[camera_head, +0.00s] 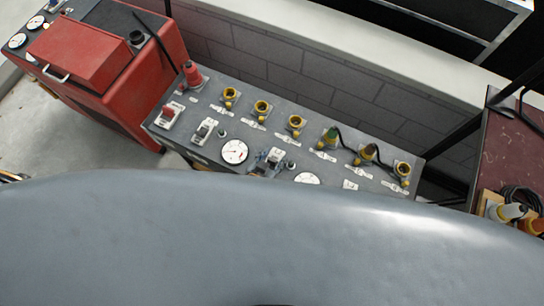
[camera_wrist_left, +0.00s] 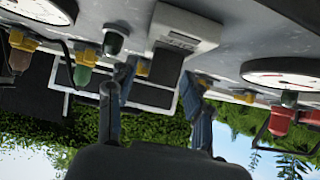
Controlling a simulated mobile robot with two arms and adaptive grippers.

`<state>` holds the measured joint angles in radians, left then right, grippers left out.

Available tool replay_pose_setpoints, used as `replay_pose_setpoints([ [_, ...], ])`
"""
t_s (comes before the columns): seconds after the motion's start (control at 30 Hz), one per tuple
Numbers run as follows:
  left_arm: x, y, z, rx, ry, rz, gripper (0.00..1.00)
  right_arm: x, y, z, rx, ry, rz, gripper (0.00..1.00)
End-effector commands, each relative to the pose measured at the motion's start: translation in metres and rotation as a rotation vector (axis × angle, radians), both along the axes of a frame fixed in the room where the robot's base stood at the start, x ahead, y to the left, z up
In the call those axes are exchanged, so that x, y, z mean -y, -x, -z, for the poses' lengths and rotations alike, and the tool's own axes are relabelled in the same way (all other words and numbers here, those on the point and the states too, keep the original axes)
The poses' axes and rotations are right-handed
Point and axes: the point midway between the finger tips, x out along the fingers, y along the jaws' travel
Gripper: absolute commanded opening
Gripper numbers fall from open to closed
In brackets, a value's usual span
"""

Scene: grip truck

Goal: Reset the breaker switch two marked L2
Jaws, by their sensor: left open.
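The grey control panel (camera_head: 215,97) carries several breaker switches and sockets. A breaker with a red part (camera_head: 169,114) is at its left end, and another breaker (camera_head: 205,130) is just right of it. A third breaker (camera_head: 275,156) is right of the left dial, with my left gripper (camera_head: 262,163) close beside it. In the left wrist view a pale breaker (camera_wrist_left: 186,27) with a dark toggle (camera_wrist_left: 166,66) lies just beyond my open left gripper (camera_wrist_left: 158,80), between the finger lines. I cannot tell whether a finger touches it. The L2 marking is not readable. My right gripper is not in view.
White dials (camera_head: 234,152) flank the third breaker. Yellow sockets (camera_head: 262,107) line the panel's back, some with plugs and dark cables. A red connector (camera_head: 193,75) stands at the back left. A red box (camera_head: 90,60) is left, a brick wall (camera_head: 300,66) behind. The panel's near edge is partly hidden.

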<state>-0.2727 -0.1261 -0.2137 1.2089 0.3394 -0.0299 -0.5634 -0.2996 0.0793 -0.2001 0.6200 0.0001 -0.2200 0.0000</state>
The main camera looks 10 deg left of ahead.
Motion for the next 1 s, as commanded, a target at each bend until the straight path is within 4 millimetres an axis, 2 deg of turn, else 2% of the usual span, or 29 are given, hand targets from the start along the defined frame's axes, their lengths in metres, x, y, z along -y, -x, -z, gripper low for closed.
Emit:
replay_pose_setpoints([
  [0.27,-0.006,0.019,-0.012,-0.001,0.0,-0.001,0.51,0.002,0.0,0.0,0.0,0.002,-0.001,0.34],
  [0.53,-0.02,0.062,-0.044,-0.002,-0.001,0.001,0.51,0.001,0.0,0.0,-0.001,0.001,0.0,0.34],
  [0.7,-0.027,0.083,-0.061,-0.001,-0.001,0.001,0.51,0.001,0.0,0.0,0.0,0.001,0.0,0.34],
  [1.0,-0.03,0.093,-0.07,0.0,-0.001,0.001,0.51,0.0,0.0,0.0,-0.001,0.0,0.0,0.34],
])
